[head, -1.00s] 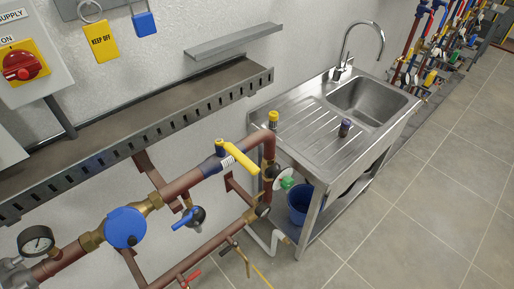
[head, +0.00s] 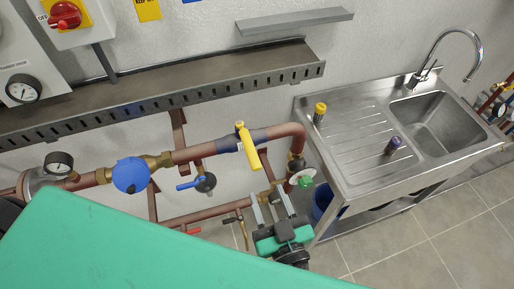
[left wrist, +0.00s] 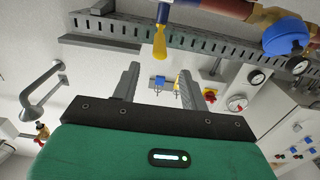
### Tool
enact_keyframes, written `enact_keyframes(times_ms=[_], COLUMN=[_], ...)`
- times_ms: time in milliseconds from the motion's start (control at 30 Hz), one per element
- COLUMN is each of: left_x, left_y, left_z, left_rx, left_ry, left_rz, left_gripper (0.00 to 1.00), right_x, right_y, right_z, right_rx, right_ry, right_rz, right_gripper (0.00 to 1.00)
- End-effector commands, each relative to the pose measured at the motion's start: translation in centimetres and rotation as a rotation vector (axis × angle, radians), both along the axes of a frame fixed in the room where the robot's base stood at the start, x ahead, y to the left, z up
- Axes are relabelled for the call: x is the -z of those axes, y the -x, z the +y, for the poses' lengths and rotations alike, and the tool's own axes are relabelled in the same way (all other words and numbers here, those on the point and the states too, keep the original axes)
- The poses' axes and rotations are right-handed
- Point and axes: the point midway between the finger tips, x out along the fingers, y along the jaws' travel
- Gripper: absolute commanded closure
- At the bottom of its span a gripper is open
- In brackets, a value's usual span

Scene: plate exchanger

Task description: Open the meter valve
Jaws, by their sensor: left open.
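A valve with a yellow lever (head: 250,150) sits on the upper copper pipe, right of the round blue meter (head: 130,175). The lever lies across the pipe and points down toward the viewer. My left gripper (head: 270,202) is open and empty, just below the lever in the head view, with fingers pointing up toward the pipe. In the left wrist view the yellow lever (left wrist: 160,42) hangs beyond the open fingers (left wrist: 160,80), not between them. The blue meter (left wrist: 287,37) shows at upper right there. My right gripper is not in view.
A smaller blue-handled valve (head: 190,184) sits below the pipe, left of my gripper. A slotted metal tray (head: 220,88) runs along the wall above. A steel sink (head: 425,120) stands to the right. A pressure gauge (head: 59,163) is at left.

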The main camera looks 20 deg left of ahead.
Motion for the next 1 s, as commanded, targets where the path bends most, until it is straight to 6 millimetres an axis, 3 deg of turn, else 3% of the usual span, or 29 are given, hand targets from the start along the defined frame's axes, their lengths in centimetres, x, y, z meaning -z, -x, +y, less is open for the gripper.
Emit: enact_keyframes(times_ms=[500,700,1000], left_x=[-0.5,-0.2,0.1], left_y=[-8.3,-10.0,-10.5], left_z=[5.6,6.6,7.0], left_rx=[0.001,0.003,0.003], left_ry=[-0.006,-0.004,-0.004], left_rz=[0.002,0.004,0.004], left_gripper=[0.55,0.55,0.55], right_x=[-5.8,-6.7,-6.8], right_y=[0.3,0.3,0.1], right_z=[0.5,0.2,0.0], right_rx=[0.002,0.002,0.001], right_ry=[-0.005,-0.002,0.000], right_rz=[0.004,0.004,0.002], right_gripper=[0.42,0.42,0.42])
